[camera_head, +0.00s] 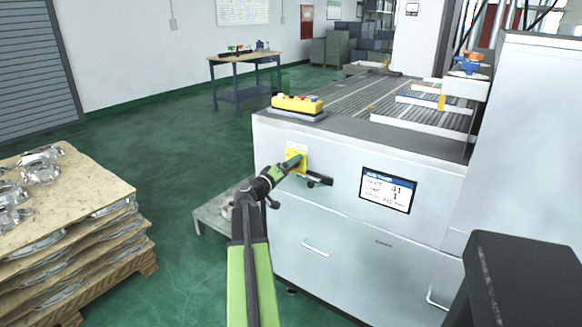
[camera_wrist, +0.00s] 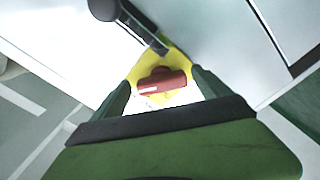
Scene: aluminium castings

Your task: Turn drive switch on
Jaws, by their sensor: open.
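The drive switch shows in the wrist view as a red handle (camera_wrist: 162,81) on a yellow plate (camera_wrist: 178,60). The yellow plate also shows in the head view (camera_head: 301,152), on the front of the grey machine, where my gripper hides most of the switch. My gripper (camera_head: 296,162) is right in front of the plate. In the wrist view its green fingers (camera_wrist: 163,88) are open, one to each side of the red handle. I cannot tell whether either finger touches it.
A black lever (camera_head: 318,181) sticks out just below the plate; it is close to my gripper in the wrist view (camera_wrist: 128,18). A screen (camera_head: 388,190) is to the right. A yellow button box (camera_head: 297,103) stands on top. Stacked pallets of castings (camera_head: 75,230) stand left.

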